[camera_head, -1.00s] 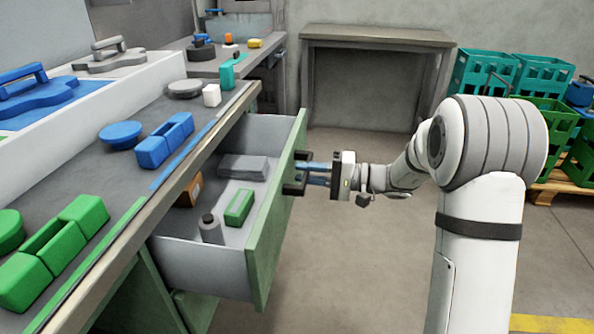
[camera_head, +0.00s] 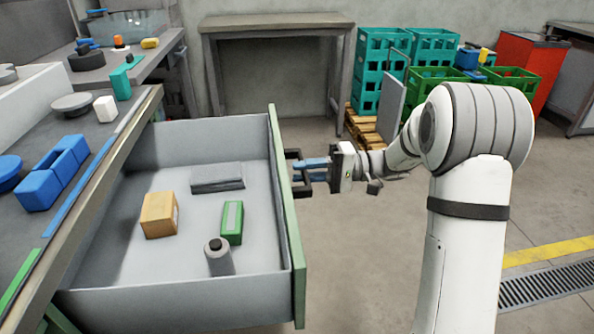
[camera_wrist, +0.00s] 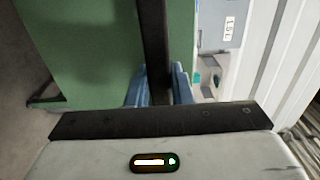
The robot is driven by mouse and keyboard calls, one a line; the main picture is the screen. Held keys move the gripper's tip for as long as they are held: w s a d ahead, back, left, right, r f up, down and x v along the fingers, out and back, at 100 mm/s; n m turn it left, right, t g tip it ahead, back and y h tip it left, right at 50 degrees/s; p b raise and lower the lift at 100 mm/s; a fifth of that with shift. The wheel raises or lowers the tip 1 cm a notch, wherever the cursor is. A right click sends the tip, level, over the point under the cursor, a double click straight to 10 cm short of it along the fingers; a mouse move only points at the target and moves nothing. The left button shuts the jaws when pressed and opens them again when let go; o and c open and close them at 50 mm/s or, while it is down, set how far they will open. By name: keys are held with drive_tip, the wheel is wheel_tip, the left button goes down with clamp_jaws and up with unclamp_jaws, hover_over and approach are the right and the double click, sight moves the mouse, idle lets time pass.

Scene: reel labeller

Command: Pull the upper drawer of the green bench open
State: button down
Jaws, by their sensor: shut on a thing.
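The upper drawer (camera_head: 180,300) of the green bench stands far out, its inside in plain view. Its green front panel (camera_head: 286,215) faces right and also fills the upper left of the wrist view (camera_wrist: 80,50). A dark bar handle (camera_head: 296,175) is fixed on the panel. My gripper (camera_head: 318,170) is at the handle on the right side of the panel. In the wrist view its blue fingers (camera_wrist: 160,88) are shut on the dark handle bar (camera_wrist: 154,40), one on each side.
The drawer holds a cardboard box (camera_head: 159,215), a green box (camera_head: 232,222), a grey bottle (camera_head: 218,258) and a grey block (camera_head: 217,177). A bare table (camera_head: 275,22) stands behind. Teal crates (camera_head: 378,70) stand at the back right. Floor right of the drawer is clear.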

drive_tip(key=shift+w+a, duration=0.1)
drive_tip(key=c, duration=1.3)
unclamp_jaws()
drive_tip(key=d, duration=0.2)
drive_tip(key=w+d+p, duration=0.1)
drive_tip(key=d, duration=0.2)
drive_tip(key=d+p, duration=0.1)
drive_tip(key=d, duration=0.1)
drive_tip(key=shift+w+d, duration=0.25)
drive_tip(key=shift+d, duration=0.05)
